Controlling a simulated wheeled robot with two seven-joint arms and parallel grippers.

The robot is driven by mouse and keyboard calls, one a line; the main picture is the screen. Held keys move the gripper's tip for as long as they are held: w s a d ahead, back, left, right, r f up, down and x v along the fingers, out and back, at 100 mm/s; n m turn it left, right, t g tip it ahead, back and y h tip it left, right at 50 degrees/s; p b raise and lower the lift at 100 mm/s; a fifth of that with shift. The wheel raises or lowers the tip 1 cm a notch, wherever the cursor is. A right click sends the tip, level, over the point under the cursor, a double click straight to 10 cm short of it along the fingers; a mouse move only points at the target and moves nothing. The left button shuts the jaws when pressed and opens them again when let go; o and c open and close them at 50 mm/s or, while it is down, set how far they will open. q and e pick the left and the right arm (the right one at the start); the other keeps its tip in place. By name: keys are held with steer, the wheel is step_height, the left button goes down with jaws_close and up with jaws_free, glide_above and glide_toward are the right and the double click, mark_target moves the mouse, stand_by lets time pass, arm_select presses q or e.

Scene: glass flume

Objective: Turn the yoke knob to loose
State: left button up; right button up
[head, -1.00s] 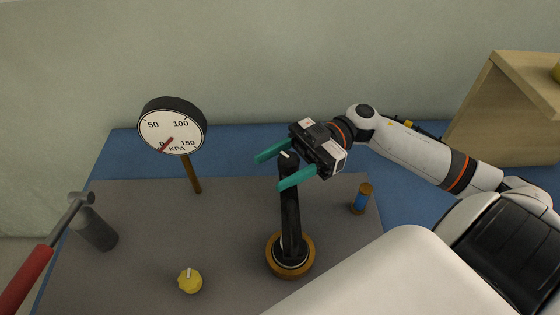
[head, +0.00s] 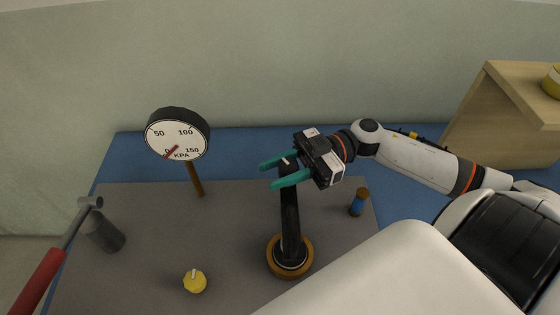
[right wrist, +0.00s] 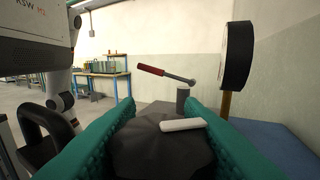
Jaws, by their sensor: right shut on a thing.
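The yoke knob (head: 289,166) is a dark knob with a white pointer mark, on top of a black upright post (head: 290,215) with a round wooden-coloured base (head: 289,270). My right gripper (head: 276,172) has its teal fingers on both sides of the knob, shut on it. In the right wrist view the dark faceted knob (right wrist: 150,150) fills the space between the fingers, and its white pointer bar (right wrist: 183,125) lies across the top. I cannot read any loose or tight label. My left gripper is not in view.
A KPA gauge (head: 178,135) stands on a post behind left, its red needle near 0. A yellow knob (head: 195,281) is in front left. A red-handled lever (head: 45,275) reaches a grey cylinder (head: 105,233). A small blue and brown cylinder (head: 358,202) stands to the right.

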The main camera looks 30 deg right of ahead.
steer(key=m+t+h+p, duration=0.1)
steer(key=m+t+p, duration=0.1)
steer(key=t+p, duration=0.1)
steer(key=m+t+h+p, duration=0.2)
steer(key=t+p, duration=0.1)
steer(key=p, duration=0.1)
steer(key=m+t+h+p, duration=0.1)
steer(key=m+t+p, duration=0.2)
steer(key=p, duration=0.1)
steer(key=shift+w+d+r, duration=0.2)
steer(key=shift+w+r, duration=0.1)
steer(key=shift+w, duration=0.1)
steer(key=shift+w+d+f+m+t+h+p, duration=0.1)
steer(key=shift+f+m+t+h+p, duration=0.05)
steer(key=shift+m+t+h+p, duration=0.5)
steer(key=shift+w+d+f+m+t+h+p, duration=0.1)
steer(key=shift+m+t+h+p, duration=0.35)
steer(key=shift+t+h+p, duration=0.35)
steer(key=shift+h, duration=0.25)
steer(key=o, duration=1)
